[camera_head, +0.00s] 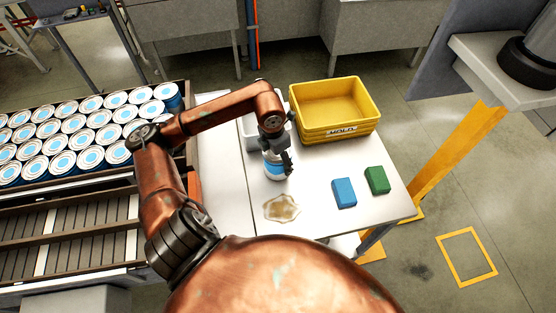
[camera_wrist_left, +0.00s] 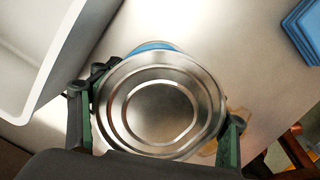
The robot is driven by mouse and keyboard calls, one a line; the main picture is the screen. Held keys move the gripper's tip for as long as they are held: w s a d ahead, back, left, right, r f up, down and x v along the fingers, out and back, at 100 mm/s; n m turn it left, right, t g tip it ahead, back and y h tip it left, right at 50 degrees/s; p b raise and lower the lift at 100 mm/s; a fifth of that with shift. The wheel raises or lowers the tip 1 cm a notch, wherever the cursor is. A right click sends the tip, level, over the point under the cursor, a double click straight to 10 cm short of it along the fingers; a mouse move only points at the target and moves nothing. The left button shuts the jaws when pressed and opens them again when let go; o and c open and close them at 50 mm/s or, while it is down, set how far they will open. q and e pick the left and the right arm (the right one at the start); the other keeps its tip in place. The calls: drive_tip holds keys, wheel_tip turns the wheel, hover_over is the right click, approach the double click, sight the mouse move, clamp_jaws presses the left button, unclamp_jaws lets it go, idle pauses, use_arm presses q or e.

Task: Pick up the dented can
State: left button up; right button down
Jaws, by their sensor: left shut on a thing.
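A single can (camera_head: 272,170) with a blue and white label is on or just above the white table (camera_head: 320,215). Its bare metal lid with ring ridges fills the middle of the left wrist view (camera_wrist_left: 160,105), and a bit of blue label shows behind it. My left gripper (camera_head: 280,154) is shut on this can from above, with one finger on each side in the left wrist view (camera_wrist_left: 155,130). I cannot see a dent from here, nor tell whether the can touches the table. My right gripper is not in view.
A brown stain (camera_head: 282,208) lies in front. Blue (camera_head: 344,193) and green (camera_head: 377,180) blocks lie at right. Rows of cans (camera_head: 78,138) stand on the left conveyor.

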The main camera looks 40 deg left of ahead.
sight(273, 158)
use_arm(q)
drive_tip(key=shift+r, duration=0.1)
drive_tip(key=shift+w+r+b, duration=0.1)
drive_tip(key=shift+r+b, duration=0.25)
drive_tip(key=shift+r, duration=0.2)
drive_tip(key=s+r, duration=0.1)
drive_tip(key=r, duration=0.1)
drive_tip(key=s+r+b, duration=0.1)
drive_tip(key=s+r, duration=0.1)
drive_tip(key=s+r+b, duration=0.1)
drive_tip(key=r, duration=0.1)
drive_tip(key=shift+s+d+r, duration=0.15)
drive_tip(key=shift+d+r, duration=0.15)
drive_tip(key=shift+r, duration=0.1)
drive_tip(key=s+d+r+b, duration=0.1)
drive_tip(key=s+r+b, duration=0.1)
drive_tip(key=s+r, duration=0.3)
drive_tip(key=s, duration=0.4)
drive_tip(key=shift+s+d, duration=0.35)
